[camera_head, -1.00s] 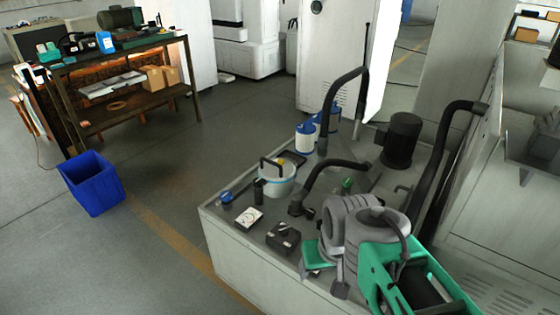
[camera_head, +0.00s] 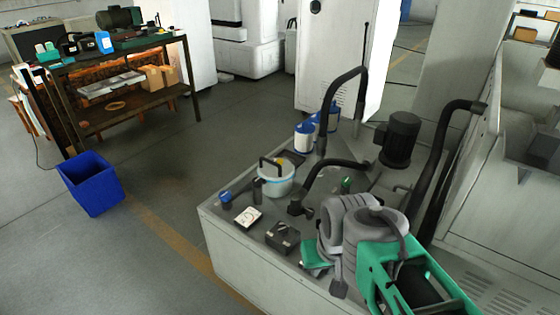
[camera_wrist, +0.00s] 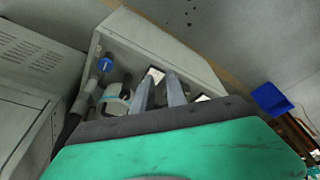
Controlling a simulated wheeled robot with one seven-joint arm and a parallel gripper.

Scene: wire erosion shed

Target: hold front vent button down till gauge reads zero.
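A white gauge plate with a round dial (camera_head: 248,217) lies on the pale cabinet top near its front left edge; its reading is too small to make out. A small dark box (camera_head: 283,237) sits to its right. I cannot make out which part is the front vent button. My gripper's two grey fingers (camera_wrist: 160,92) show apart, with nothing held between them, in the wrist view. They are over the cabinet top, and a white plate (camera_wrist: 155,74) shows near their tips.
A blue-capped part (camera_head: 226,198), a dark cylinder (camera_head: 257,190) and a white bucket (camera_head: 277,180) stand close behind the gauge. Black hoses (camera_head: 335,165) and a dark motor (camera_head: 400,140) rise farther back. A blue bin (camera_head: 91,184) stands on open floor at left.

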